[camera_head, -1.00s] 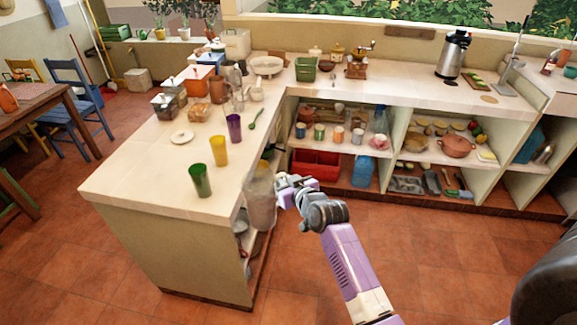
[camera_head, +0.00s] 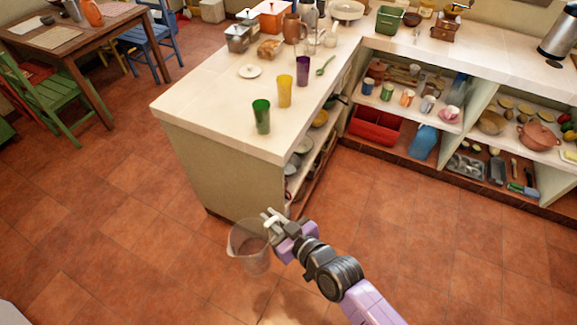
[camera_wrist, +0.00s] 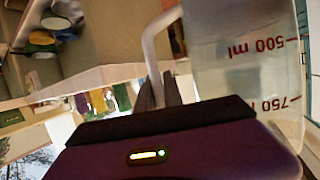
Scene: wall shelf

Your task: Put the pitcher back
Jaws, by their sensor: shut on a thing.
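The pitcher (camera_head: 249,247) is clear plastic, and the camera_head view shows it held over the tiled floor, in front of the counter's end. My gripper (camera_head: 272,219) is shut on its handle at the pitcher's upper right. In the camera_wrist view the pitcher (camera_wrist: 245,60) fills the upper right, with red marks reading 500 ml and 750. Its pale handle (camera_wrist: 158,45) runs down between my dark fingers (camera_wrist: 160,93). The pitcher looks roughly upright in the camera_head view and no contents can be made out.
The white counter (camera_head: 215,110) bears green (camera_head: 261,117), yellow (camera_head: 284,91) and purple (camera_head: 303,71) cups near its front end. Open shelves below hold bowls, cups, a red crate (camera_head: 375,127) and a blue jug (camera_head: 424,142). A table (camera_head: 70,40) and chairs stand at left. The floor is clear.

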